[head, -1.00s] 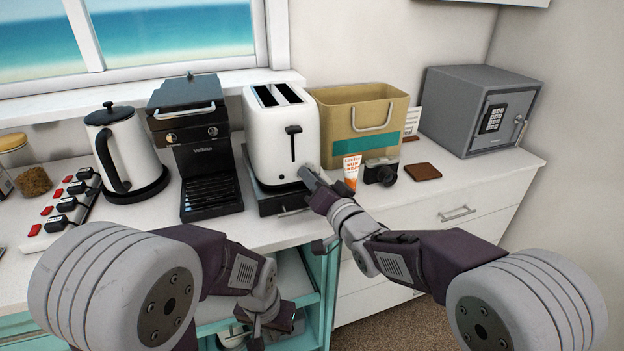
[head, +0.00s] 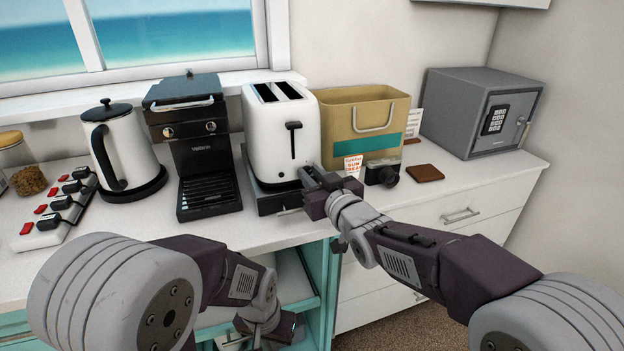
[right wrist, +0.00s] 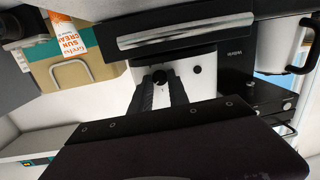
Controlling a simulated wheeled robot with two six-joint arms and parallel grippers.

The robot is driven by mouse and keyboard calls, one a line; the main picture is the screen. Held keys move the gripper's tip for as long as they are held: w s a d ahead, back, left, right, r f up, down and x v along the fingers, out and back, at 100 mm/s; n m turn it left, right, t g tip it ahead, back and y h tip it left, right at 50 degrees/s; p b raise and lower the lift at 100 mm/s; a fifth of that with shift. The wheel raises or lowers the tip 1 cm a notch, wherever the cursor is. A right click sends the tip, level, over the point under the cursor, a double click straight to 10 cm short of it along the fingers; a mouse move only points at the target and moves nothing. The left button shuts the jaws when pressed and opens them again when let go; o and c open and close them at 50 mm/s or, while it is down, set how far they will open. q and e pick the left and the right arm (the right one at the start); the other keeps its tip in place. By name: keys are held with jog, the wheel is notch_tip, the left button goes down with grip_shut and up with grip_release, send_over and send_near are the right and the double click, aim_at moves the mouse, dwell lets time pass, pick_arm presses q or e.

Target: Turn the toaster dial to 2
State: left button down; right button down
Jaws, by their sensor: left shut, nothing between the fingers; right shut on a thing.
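The white toaster (head: 279,135) stands on the counter, its black lever (head: 293,140) on the front. In the right wrist view, which is upside down, the toaster's white front (right wrist: 208,85) shows a round black dial (right wrist: 159,75) and a small dark button (right wrist: 196,69). My right gripper (head: 309,174) is at the lower right of the toaster's front. Its two fingers (right wrist: 160,90) are shut on the dial, one on each side. The dial's setting and any numbers cannot be read. My left gripper (head: 254,336) is shut and empty, low in front of the open teal shelves.
A black drawer base (head: 282,195) with a silver handle (right wrist: 185,31) is under the toaster. A coffee machine (head: 205,150) and kettle (head: 122,150) stand left. A tan bin (head: 345,115), sunscreen tube (head: 352,164), camera (head: 382,172) and safe (head: 480,110) are right.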

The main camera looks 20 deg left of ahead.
jog(key=shift+n, duration=0.4)
jog(key=c, duration=1.3)
grip_release()
jog(key=shift+o, duration=0.2)
jog(key=v, duration=0.9)
jog(key=shift+s, duration=0.1)
